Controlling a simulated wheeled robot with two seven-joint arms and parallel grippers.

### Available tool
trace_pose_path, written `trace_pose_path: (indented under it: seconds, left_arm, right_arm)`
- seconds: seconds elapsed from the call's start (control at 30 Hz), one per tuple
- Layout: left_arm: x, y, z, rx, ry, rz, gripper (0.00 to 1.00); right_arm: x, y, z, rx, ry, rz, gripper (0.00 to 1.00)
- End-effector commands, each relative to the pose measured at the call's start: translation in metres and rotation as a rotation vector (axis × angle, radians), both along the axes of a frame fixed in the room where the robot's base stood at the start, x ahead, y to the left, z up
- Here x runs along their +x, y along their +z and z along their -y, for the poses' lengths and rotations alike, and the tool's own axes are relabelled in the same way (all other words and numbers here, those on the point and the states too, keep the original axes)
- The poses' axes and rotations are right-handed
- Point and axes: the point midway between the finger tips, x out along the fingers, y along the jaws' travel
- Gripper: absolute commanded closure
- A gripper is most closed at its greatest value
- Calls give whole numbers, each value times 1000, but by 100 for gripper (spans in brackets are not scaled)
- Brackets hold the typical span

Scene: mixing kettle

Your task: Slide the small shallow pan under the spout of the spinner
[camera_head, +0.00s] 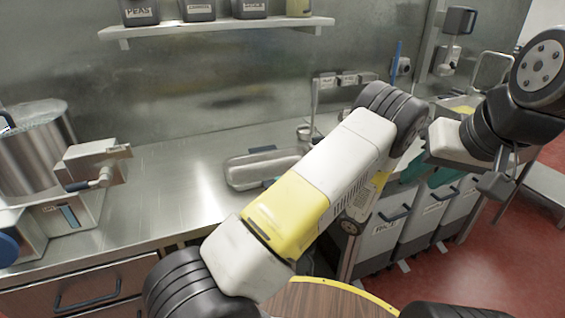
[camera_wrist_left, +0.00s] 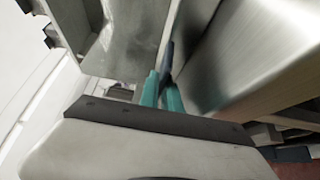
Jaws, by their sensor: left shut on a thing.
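The small shallow pan (camera_head: 240,174), a long grey metal dish, lies on the steel counter left of centre. My left arm crosses in front and hides much of its near right side. My right gripper (camera_head: 428,172) is open and empty, right of centre.
The counter (camera_head: 175,190) is bare between the pan and the spinner. A shelf (camera_head: 220,24) with labelled containers hangs above. Labelled bins (camera_head: 385,235) stand beneath the counter at right. A drawer (camera_head: 95,290) with a dark blue handle is at lower left.

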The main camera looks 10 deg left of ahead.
Motion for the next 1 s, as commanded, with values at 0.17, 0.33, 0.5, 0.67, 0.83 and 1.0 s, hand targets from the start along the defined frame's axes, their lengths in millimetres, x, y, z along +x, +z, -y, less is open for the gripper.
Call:
trace_pose_path:
  seconds: [0.17, 0.33, 0.5, 0.67, 0.83, 1.0]
  left_arm:
    - [0, 7, 1, -1, -1, 2, 100]
    - [0, 24, 0, 0, -1, 3, 100]
    - [0, 41, 1, 0, -1, 3, 100]
    - [0, 50, 0, 1, -1, 3, 100]
    - [0, 51, 0, 1, 0, 2, 100]
    - [0, 51, 0, 1, 1, 2, 100]
  right_arm:
    - [0, 0, 0, 0, 0, 0, 64]
    - [0, 0, 0, 0, 0, 0, 64]
    - [0, 0, 0, 0, 0, 0, 64]
    - [0, 0, 0, 0, 0, 0, 64]
    - [0, 0, 0, 0, 0, 0, 64]
    - [0, 0, 0, 0, 0, 0, 64]
